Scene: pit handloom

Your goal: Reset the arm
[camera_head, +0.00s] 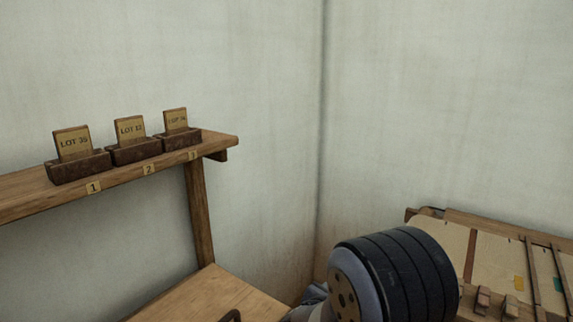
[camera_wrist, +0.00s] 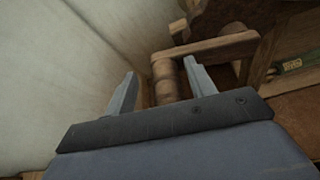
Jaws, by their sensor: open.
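In the wrist view my gripper (camera_wrist: 158,84) is open. Its two grey fingers stand apart, with nothing held between them. Beyond the fingers I see a round wooden post or roller (camera_wrist: 166,80) and a wooden beam (camera_wrist: 215,46); they appear farther away than the fingertips. In the head view a dark ribbed, rounded part of my arm shows at the lower middle. My gripper's fingers are not visible in the head view.
A wooden shelf (camera_head: 215,145) on the left wall carries brown boxes with cards LOT 39 (camera_head: 73,143), LOT 12 (camera_head: 130,129) and a third card (camera_head: 176,119). A wooden surface (camera_head: 212,296) lies below. The loom (camera_head: 497,262) stands at right, close to my arm.

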